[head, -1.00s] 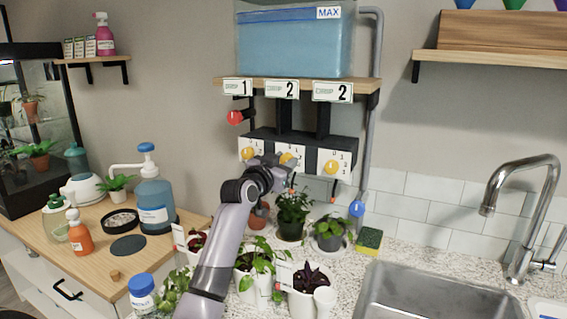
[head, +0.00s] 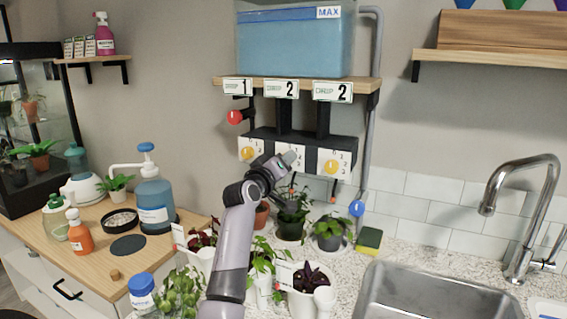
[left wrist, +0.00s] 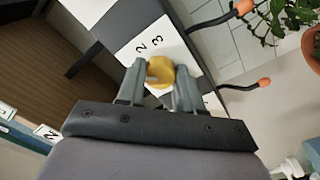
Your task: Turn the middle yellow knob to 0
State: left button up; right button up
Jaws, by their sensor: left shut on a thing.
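The left knob (head: 247,153) and right knob (head: 331,167) show in the head view. The middle knob is hidden there behind my left gripper (head: 288,160). In the left wrist view, the middle yellow knob (left wrist: 160,70) sits between the two fingers of my left gripper (left wrist: 158,78), which are shut on it. The printed digits 2 and 3 show beside it on its white dial plate (left wrist: 141,42); the rest of the plate is partly covered. My right gripper is out of view.
Signs reading 1, 2 and 2 (head: 332,91) front the shelf below the blue water tank (head: 295,45). A red knob (head: 235,117) is at left. Potted plants (head: 292,215) stand below on the counter; a sink (head: 440,295) is at right.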

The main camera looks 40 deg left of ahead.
pick_arm(q)
jog(key=shift+d+n+y, duration=0.1)
jog(key=shift+n+y, duration=0.2)
jog(key=shift+n, duration=3.6)
jog(key=o, duration=1)
jog(key=shift+o, duration=0.2)
jog(key=b+v, duration=0.1)
jog(key=v, duration=0.6)
jog(key=shift+s, duration=0.1)
